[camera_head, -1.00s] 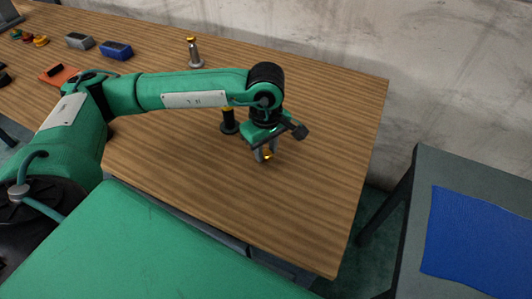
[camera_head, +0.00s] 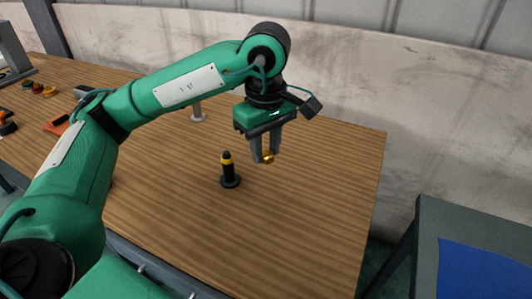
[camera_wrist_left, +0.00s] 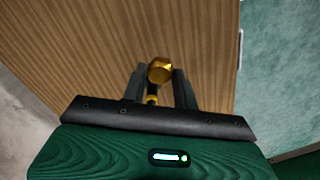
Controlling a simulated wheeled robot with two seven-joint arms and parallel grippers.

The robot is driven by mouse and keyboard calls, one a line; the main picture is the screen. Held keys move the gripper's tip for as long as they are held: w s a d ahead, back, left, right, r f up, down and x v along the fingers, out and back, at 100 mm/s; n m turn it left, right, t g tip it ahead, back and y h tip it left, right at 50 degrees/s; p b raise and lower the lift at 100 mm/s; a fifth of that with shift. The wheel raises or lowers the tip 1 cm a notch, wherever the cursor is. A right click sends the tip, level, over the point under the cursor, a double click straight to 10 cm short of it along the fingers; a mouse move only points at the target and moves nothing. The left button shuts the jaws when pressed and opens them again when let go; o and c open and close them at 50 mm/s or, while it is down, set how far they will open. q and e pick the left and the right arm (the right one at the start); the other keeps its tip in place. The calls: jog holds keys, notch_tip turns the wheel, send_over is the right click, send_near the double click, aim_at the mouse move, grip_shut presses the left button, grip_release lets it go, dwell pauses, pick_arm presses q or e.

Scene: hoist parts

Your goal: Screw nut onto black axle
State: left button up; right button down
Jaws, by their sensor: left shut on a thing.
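The black axle (camera_head: 230,174) stands upright on the wooden table on a round flange, with a yellow band near its dark top. My left gripper (camera_head: 264,158) points down to the right of the axle's top, apart from it in the head view. It is shut on a gold nut (camera_head: 269,157) at its fingertips. In the left wrist view the nut (camera_wrist_left: 160,70) shows between the fingers, with a small yellow and black part of the axle (camera_wrist_left: 151,98) behind it. My right gripper is not in view.
Several small coloured parts (camera_head: 38,89) and an orange piece (camera_head: 57,124) lie at the far left. The wooden table (camera_head: 310,210) is clear at right. A blue mat (camera_head: 485,270) lies on a separate grey table.

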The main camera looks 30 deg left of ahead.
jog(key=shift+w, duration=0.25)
pick_arm(q)
jog(key=shift+f, duration=0.25)
notch_tip(320, 180, down, 10)
jog(key=w+d+m, duration=0.1)
jog(key=m, duration=1.2)
jog(key=shift+d, duration=0.3)
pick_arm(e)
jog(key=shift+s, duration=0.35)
